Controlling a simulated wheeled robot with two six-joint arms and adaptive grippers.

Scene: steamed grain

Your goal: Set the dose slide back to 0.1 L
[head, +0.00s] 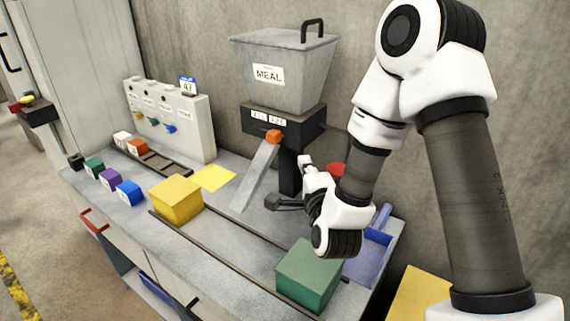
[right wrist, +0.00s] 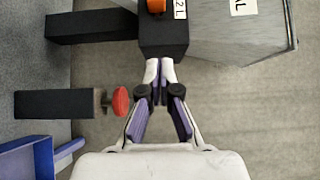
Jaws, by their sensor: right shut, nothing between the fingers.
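The dose slide's orange knob (head: 274,136) sits on the front of the black box (head: 304,128) under the MEAL hopper, below the right-hand of two small dose labels (head: 277,119). In the right wrist view the knob (right wrist: 156,6) is partly cut off at the top edge, beside a label ending in "2 L" (right wrist: 180,12). My right gripper (head: 304,160) is shut and empty, below and right of the knob. Its fingertips (right wrist: 160,68) show close to the black box's side; I cannot tell whether they touch. My left gripper is not in view.
The grey hopper (head: 285,85) stands above the box, with a sloping chute (head: 254,178) below. A red disc (right wrist: 120,100) is left of my right fingers. A yellow block (head: 175,199) and green block (head: 308,275) stand on the bench. A blue tray (head: 372,255) is at the right end.

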